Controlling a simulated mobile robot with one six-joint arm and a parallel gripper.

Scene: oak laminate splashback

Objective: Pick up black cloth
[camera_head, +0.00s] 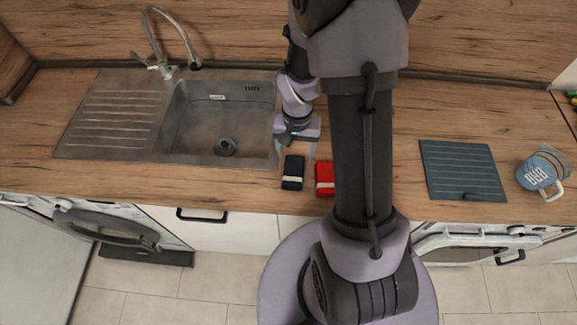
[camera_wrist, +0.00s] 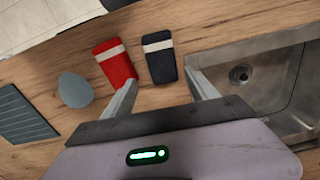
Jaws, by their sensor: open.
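The black cloth (camera_head: 293,171) is a small dark folded block with a pale band, lying on the wooden counter just right of the sink. It also shows in the wrist view (camera_wrist: 161,64), left of the sink and beside a red cloth (camera_wrist: 115,64) with a similar band. The red cloth also shows in the head view (camera_head: 324,178), partly hidden behind my arm. My gripper (camera_head: 296,150) is above the counter by the sink's right edge. In the wrist view its two fingers (camera_wrist: 160,90) are apart and empty, pointing toward the two cloths.
A metal sink (camera_head: 215,120) with a drainboard and tap lies to the left. A grey-blue ribbed board (camera_head: 462,171) and a blue mug (camera_head: 541,172) are on the right. A grey rounded item (camera_wrist: 75,90) lies beside the red cloth in the wrist view. The counter's front edge is close to the cloths.

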